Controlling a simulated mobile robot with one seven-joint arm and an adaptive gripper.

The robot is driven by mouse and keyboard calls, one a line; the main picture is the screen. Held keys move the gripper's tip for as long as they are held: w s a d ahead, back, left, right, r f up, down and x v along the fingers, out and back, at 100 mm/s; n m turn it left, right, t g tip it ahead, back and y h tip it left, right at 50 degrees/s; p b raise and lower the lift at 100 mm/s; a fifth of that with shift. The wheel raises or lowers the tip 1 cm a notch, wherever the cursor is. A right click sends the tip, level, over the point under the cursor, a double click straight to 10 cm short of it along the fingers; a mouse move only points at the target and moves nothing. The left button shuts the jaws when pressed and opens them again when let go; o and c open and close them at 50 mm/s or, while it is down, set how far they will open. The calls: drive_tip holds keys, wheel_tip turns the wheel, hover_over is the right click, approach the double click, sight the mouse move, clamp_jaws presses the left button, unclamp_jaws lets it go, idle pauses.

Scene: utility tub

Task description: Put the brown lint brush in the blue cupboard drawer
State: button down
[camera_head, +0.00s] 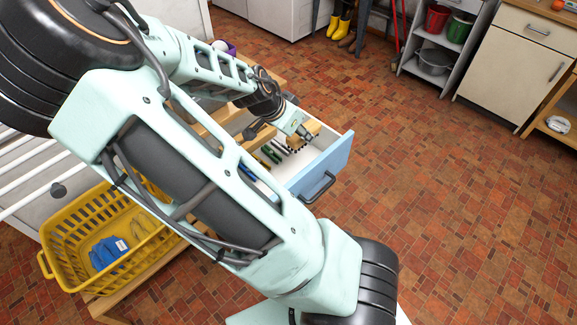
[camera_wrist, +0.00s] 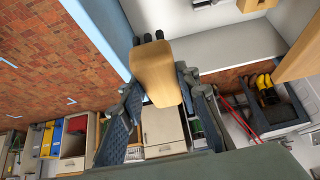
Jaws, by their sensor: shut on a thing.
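The brown lint brush (camera_head: 304,135) is held by my gripper (camera_head: 296,128) over the open blue cupboard drawer (camera_head: 323,171). In the wrist view the light-brown brush (camera_wrist: 155,72) sits between the two fingers of my gripper (camera_wrist: 157,88), which are shut on it. The drawer's blue front panel (camera_wrist: 98,32) and pale interior (camera_wrist: 225,50) show beyond the brush. In the head view the brush overlaps the drawer's inside near the far side; I cannot tell whether it touches the drawer floor. My arm hides much of the cupboard.
Several dark and green slim items (camera_head: 272,152) lie in the drawer. A yellow basket (camera_head: 70,225) holding a blue cloth item (camera_head: 108,252) stands at lower left. A grey shelf (camera_head: 436,50) and a cream cabinet (camera_head: 515,62) are at upper right. The brick-patterned floor (camera_head: 440,200) right of the drawer is clear.

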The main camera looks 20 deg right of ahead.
wheel_tip(320, 180, down, 16)
drive_tip(key=b, duration=0.3)
drive_tip(key=shift+f, duration=0.25)
drive_tip(key=shift+f, duration=0.1)
drive_tip(key=c, duration=1.9)
unclamp_jaws()
drive_tip(key=shift+f, duration=0.1)
drive_tip(key=shift+o, duration=0.8)
drive_tip(key=shift+r, duration=0.3)
drive_tip(key=p+v, duration=0.2)
drive_tip(key=v, duration=1)
drive_tip(key=shift+p, duration=0.35)
drive_tip(key=shift+a, duration=0.1)
